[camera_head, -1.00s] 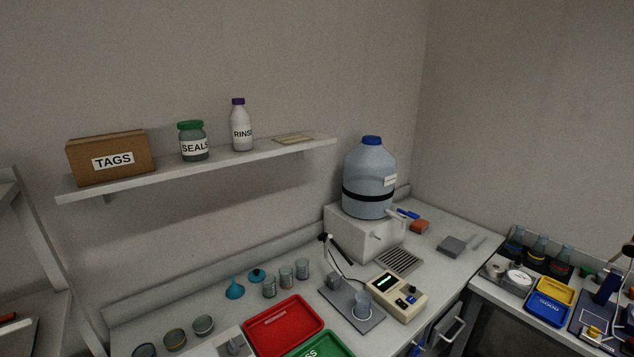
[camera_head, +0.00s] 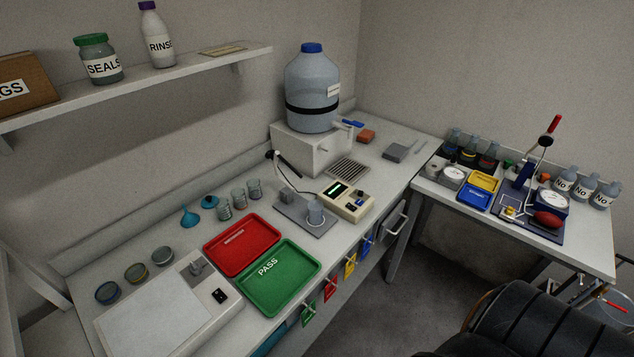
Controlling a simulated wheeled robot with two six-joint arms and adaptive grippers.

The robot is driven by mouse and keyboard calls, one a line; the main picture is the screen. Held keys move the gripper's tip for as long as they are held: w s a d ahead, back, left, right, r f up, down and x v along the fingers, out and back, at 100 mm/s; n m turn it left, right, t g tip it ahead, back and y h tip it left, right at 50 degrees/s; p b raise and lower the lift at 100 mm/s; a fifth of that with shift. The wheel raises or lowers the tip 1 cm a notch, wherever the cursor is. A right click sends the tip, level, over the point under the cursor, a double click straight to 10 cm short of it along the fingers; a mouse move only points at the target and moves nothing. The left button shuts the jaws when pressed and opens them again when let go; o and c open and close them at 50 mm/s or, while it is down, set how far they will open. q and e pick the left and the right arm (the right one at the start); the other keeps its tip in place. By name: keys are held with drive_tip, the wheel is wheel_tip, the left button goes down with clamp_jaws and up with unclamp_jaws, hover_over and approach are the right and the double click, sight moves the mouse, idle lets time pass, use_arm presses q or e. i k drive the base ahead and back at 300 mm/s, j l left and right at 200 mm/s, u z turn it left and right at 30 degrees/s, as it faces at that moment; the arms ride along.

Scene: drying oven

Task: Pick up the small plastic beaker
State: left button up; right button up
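Several small clear beakers stand on the long bench, and I cannot tell which is the plastic one. One beaker (camera_head: 315,213) stands on the grey plate of the probe stand (camera_head: 290,208), beside the meter (camera_head: 346,201). A row of three more, a near one (camera_head: 224,210), a middle one (camera_head: 239,199) and a far one (camera_head: 254,189), stands behind the red tray (camera_head: 242,245). All look upright. Neither of my grippers is in view.
A green PASS tray (camera_head: 279,278) lies in front of the red one. A blue funnel (camera_head: 190,217) and several round dishes (camera_head: 135,272) stand to the left. A large blue-capped carboy (camera_head: 312,90) sits on a white block. A black padded seat (camera_head: 550,318) is at bottom right.

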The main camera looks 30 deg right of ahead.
sight(315, 207)
drive_tip(key=z, duration=0.85)
